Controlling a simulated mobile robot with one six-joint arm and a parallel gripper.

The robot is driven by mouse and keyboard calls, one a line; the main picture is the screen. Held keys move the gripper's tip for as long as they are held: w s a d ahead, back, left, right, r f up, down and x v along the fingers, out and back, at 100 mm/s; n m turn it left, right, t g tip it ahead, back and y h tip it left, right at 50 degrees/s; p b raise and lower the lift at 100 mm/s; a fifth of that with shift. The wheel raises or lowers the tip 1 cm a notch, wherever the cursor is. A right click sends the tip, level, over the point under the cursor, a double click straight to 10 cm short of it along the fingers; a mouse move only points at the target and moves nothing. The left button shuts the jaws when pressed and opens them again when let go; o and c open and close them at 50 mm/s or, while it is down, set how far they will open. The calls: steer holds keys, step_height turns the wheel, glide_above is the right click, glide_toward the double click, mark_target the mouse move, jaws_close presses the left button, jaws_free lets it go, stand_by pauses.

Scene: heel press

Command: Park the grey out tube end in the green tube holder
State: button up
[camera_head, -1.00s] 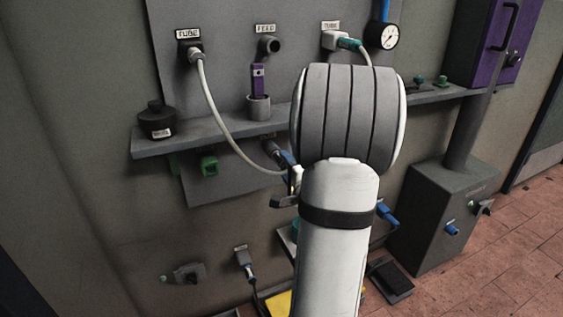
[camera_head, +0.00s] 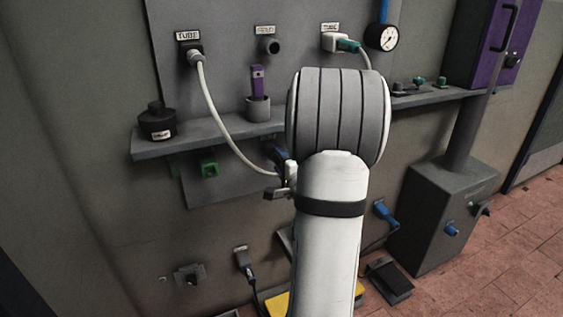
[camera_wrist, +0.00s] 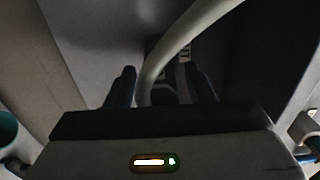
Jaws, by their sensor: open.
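A pale grey tube (camera_head: 218,122) hangs from a dark port labelled TUBE on the back panel. It curves down and right to my gripper (camera_head: 279,182), where my arm hides its end. In the wrist view the tube (camera_wrist: 178,42) runs down between the two dark blue fingers of my gripper (camera_wrist: 161,80). The fingers stand apart, with a dark fitting between them; I cannot tell whether they touch it. A green square socket (camera_head: 210,169), likely the green tube holder, sits below the shelf, left of my gripper.
The grey shelf (camera_head: 195,136) above my gripper carries a black weight (camera_head: 157,122) and a cup (camera_head: 257,108) with a purple item. A second tube with a teal connector (camera_head: 348,46) hangs behind my arm. A grey pedestal (camera_head: 440,215) stands right.

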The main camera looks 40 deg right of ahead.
steer(key=shift+c, duration=0.6)
jaws_close()
stand_by(0.5)
steer(key=shift+p+v, duration=0.35)
steer(key=shift+v, duration=2.65)
